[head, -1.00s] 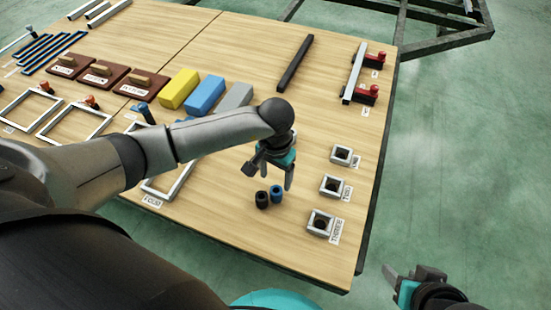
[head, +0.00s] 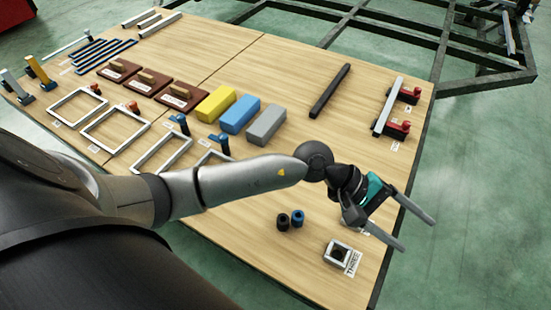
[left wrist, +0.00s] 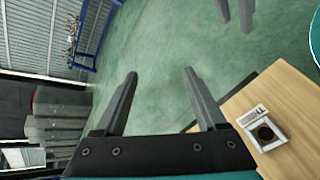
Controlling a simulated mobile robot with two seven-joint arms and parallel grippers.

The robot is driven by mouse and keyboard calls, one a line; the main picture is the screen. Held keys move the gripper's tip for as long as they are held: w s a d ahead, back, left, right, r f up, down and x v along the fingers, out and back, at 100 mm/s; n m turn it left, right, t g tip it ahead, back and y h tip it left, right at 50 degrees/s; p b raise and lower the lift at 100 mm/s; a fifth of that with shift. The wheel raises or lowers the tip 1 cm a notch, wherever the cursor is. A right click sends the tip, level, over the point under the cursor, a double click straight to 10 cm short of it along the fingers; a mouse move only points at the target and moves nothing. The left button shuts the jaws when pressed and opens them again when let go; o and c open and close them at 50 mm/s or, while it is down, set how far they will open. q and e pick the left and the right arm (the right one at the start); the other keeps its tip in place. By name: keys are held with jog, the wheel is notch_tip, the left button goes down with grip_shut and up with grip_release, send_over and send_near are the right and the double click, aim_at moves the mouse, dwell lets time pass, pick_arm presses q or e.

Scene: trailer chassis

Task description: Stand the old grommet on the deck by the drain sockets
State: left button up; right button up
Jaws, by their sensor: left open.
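A black grommet (head: 283,221) and a blue grommet (head: 298,218) stand upright side by side on the wooden deck, left of drain socket three (head: 337,253). Which is the old one is not marked. Socket three is a square light frame with a dark round middle; it also shows in the left wrist view (left wrist: 264,132). My left gripper (head: 417,234) is open and empty, above the deck's right edge, right of the grommets. In the left wrist view its fingers (left wrist: 160,73) point over the floor. My arm hides the other sockets. Two grey fingers (left wrist: 236,10), apparently my right gripper's, enter at the top.
Yellow (head: 216,103), blue (head: 240,114) and grey (head: 266,125) blocks lie mid-deck. A dark bar (head: 330,90) and red clamps (head: 400,128) with a light bar are farther back. White square frames (head: 115,131) lie to the left. Bare deck surrounds the grommets.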

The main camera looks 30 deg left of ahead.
pick_arm(q)
jog(key=w+a+r+n+t+h, duration=0.1)
jog(key=w+r+n+t+h, duration=0.15)
jog(key=r+n+t, duration=0.5)
jog(key=w+r+n+t+h, duration=0.1)
jog(key=w+r+n+t, duration=0.25)
jog(key=n, duration=0.75)
jog(key=w+a+f+n+t+y, duration=0.25)
jog(key=a+n+y, duration=0.35)
jog(key=n, duration=0.5)
jog(key=w+a+f+n+t+y, duration=0.1)
jog(key=a+n+t+y, duration=0.2)
jog(key=a+n+y, duration=0.6)
jog(key=s+a+f+n+g+y, duration=0.1)
jog(key=s+a+f+n+g, duration=0.15)
jog(key=f+n, duration=0.35)
jog(key=s+a+f+n+g+y, duration=0.1)
jog(key=s+a+f+n+g, duration=0.2)
jog(key=n, duration=0.4)
jog(key=s+f+n+g+h, duration=0.1)
jog(key=s+f+n+g, duration=0.7)
jog(key=s+f, duration=0.3)
jog(key=s+n, duration=0.1)
jog(key=s, duration=0.3)
jog(key=shift+s+d+n+g, duration=0.25)
jog(key=shift+d+n+g, duration=0.05)
jog(key=shift+d+n, duration=0.1)
